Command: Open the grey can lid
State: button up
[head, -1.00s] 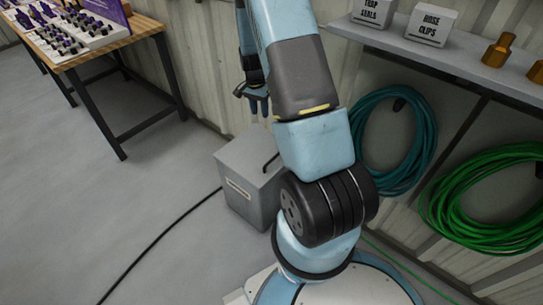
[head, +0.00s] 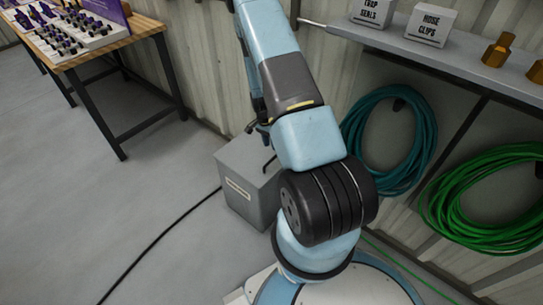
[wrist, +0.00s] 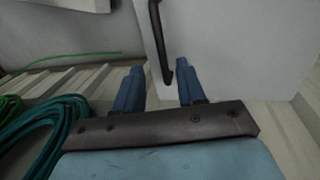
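The grey can (head: 246,197) is a box on the floor by the wall, with a pale label on its front. Its grey lid (head: 240,155) lies flat and shut on top, with a black bar handle (head: 269,162) at the right side. In the wrist view the lid (wrist: 235,50) is a pale panel and the handle (wrist: 160,45) points toward my gripper (wrist: 158,82). My gripper's two blue fingers are apart, with the handle's near end in line with the gap. I cannot tell whether they touch it. In the head view my arm hides most of the gripper.
A teal hose coil (head: 390,140) and a green hose coil (head: 490,198) hang on the wall at right, under a shelf (head: 440,52) with boxes and brass fittings. A wooden workbench (head: 90,52) stands at left. A black cable (head: 160,238) crosses the otherwise clear floor.

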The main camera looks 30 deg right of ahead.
jog(key=shift+s+d+f, duration=0.1)
jog(key=shift+s+f, duration=0.1)
jog(key=shift+f, duration=0.95)
jog(key=shift+s+d+f, duration=0.1)
jog(key=shift+s+f, duration=0.1)
jog(key=shift+f, duration=1)
jog(key=shift+s+d+f, duration=0.1)
jog(key=shift+s+f, duration=0.1)
jog(key=shift+f, duration=0.95)
jog(key=shift+c, duration=0.2)
grip_shut()
